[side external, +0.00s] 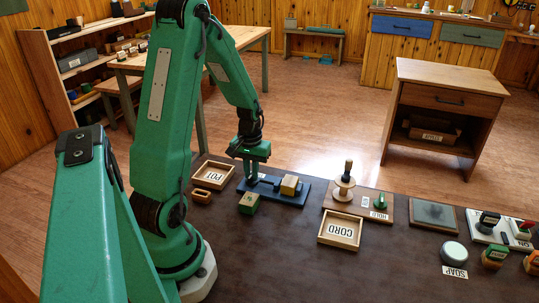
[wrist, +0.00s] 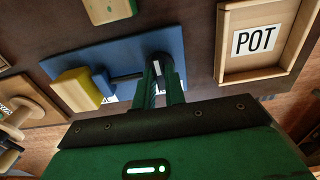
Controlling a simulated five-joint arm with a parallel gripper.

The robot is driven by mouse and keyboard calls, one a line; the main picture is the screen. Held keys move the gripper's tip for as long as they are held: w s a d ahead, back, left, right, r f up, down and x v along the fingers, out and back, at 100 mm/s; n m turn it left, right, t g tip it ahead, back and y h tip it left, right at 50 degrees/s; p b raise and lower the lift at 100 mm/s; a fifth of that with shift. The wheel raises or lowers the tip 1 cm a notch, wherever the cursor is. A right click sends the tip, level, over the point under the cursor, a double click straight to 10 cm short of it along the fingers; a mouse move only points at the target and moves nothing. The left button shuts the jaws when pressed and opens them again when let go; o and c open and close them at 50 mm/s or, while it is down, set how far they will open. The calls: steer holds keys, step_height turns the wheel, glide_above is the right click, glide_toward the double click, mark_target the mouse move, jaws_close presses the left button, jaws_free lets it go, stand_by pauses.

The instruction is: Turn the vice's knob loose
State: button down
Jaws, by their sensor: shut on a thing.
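The vice (side external: 291,199) has a blue base and stands on the dark bench top, with a yellow block (side external: 290,185) at its right end. In the wrist view the blue vice (wrist: 120,62) lies ahead of my fingers, with the yellow block (wrist: 76,90) at left. My gripper (side external: 254,180) points down over the left end of the vice. In the wrist view my gripper (wrist: 161,85) is shut on the vice's dark knob (wrist: 160,63), which shows a pale mark between the fingers. Most of the knob is hidden in the side view.
A tray marked POT (side external: 229,182) lies left of the vice, also in the wrist view (wrist: 222,50). A green-and-yellow block (side external: 249,204) sits close in front. Right are a CORD tray (side external: 321,239), a spool on a stand (side external: 344,190) and a grey pad (side external: 433,214).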

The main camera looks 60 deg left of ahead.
steer(key=c, duration=1.5)
jaws_free()
steer(key=shift+o, duration=0.2)
steer(key=shift+r, duration=3.95)
steer(key=shift+w+d+r, duration=0.1)
steer(key=shift+d+r, duration=0.1)
steer(key=shift+d, duration=0.05)
steer(key=s+d+r+m+t, duration=0.2)
steer(key=d+r+m, duration=0.2)
steer(key=d+r, duration=0.3)
steer(key=s+d+r+m+t, duration=0.3)
steer(key=d+r+m, duration=0.2)
steer(key=d, duration=1)
steer(key=shift+s+r+t, duration=0.2)
steer(key=shift+r+t, duration=0.1)
steer(key=shift+r, duration=0.55)
